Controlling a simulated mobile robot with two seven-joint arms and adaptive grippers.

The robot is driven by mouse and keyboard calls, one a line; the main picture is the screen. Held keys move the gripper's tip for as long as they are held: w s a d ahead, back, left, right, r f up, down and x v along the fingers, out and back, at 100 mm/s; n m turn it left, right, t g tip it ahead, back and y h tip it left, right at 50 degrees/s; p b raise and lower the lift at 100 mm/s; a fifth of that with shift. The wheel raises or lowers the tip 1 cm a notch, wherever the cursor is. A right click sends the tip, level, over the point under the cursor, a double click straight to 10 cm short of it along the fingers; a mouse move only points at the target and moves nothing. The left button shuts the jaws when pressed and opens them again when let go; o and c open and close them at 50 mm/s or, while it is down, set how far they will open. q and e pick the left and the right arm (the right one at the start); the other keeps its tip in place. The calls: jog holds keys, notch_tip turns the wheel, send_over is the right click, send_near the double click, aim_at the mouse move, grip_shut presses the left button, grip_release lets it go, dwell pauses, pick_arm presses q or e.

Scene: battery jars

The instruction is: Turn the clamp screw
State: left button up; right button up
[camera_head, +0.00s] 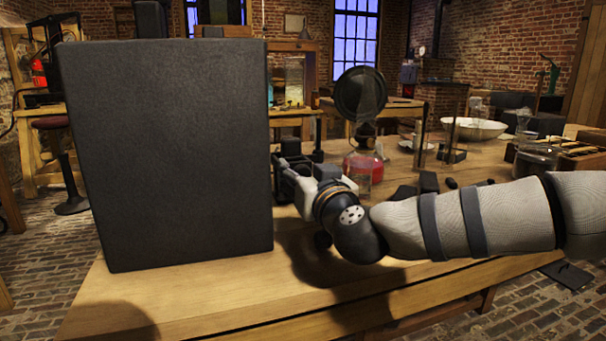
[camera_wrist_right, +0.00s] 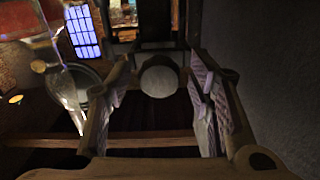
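My right gripper (camera_head: 290,172) is at the right edge of a large dark upright slab (camera_head: 165,160), above the wooden table. In the right wrist view its two fingers (camera_wrist_right: 161,100) are spread apart. A pale round knob (camera_wrist_right: 160,76), which looks like the clamp screw's head, shows between the fingertips with a gap on each side. I cannot tell how deep it lies between them. In the head view the screw is not clearly seen behind the gripper and slab. My left gripper is not in view.
The table (camera_head: 240,290) is bare along its front edge. A glass vessel with red liquid (camera_head: 362,168) stands just beyond my right gripper. A white bowl (camera_head: 474,128) and a wooden rack (camera_head: 575,150) are farther right. The slab's grey face (camera_wrist_right: 275,80) is close at the wrist view's right.

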grip_shut()
